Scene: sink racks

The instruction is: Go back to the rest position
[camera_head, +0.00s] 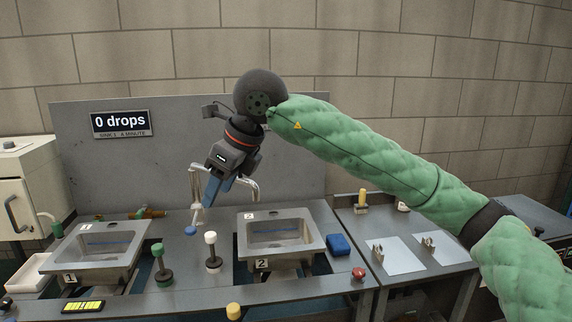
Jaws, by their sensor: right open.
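My right gripper (217,192) hangs from the green padded right arm (370,150), which comes in from the right side. It is open, pointing down and to the left, in front of the faucet (250,187) and above the counter. Nothing shows between its blue fingers. My left gripper and arm are not in the picture.
Sink 1 (60,264) is at left and sink 2 (309,247) at centre. Green (158,255) and white (211,242) knobbed posts stand between them. A blue block (339,244) and red button (358,272) lie right of sink 2. A grey backboard (80,170) rises behind.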

